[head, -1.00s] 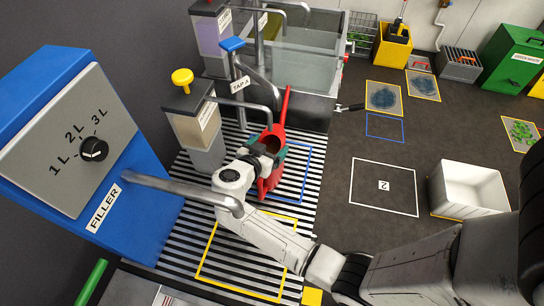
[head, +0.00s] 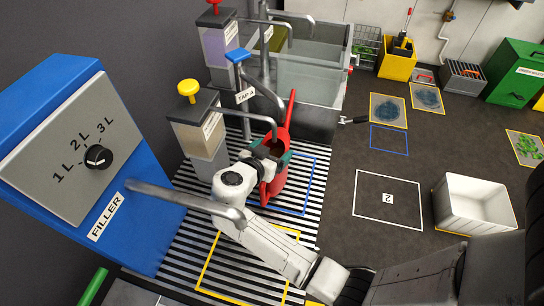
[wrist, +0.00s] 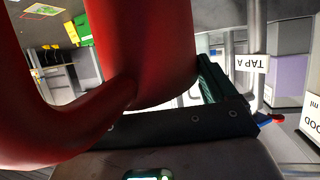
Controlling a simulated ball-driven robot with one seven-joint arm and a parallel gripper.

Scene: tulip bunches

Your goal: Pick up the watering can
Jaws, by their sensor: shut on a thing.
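The red watering can (head: 272,184) stands upright, or nearly so, over the striped grating within the blue outline, beside the dispenser with the yellow knob. My gripper (head: 265,160) is at the can from its left side, and its jaws are shut on it. In the wrist view the can's red body and curved handle (wrist: 122,92) fill the left and middle, against the dark gripper jaw (wrist: 170,128). I cannot tell whether the can's base touches the grating, as my arm hides part of it.
The blue filler (head: 75,170) with its spout stands at the left. Tap A (head: 245,95) and the water tank (head: 310,75) are behind the can. A white bin (head: 475,203) and the white floor outline marked 2 (head: 388,198) lie right, with bare floor between.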

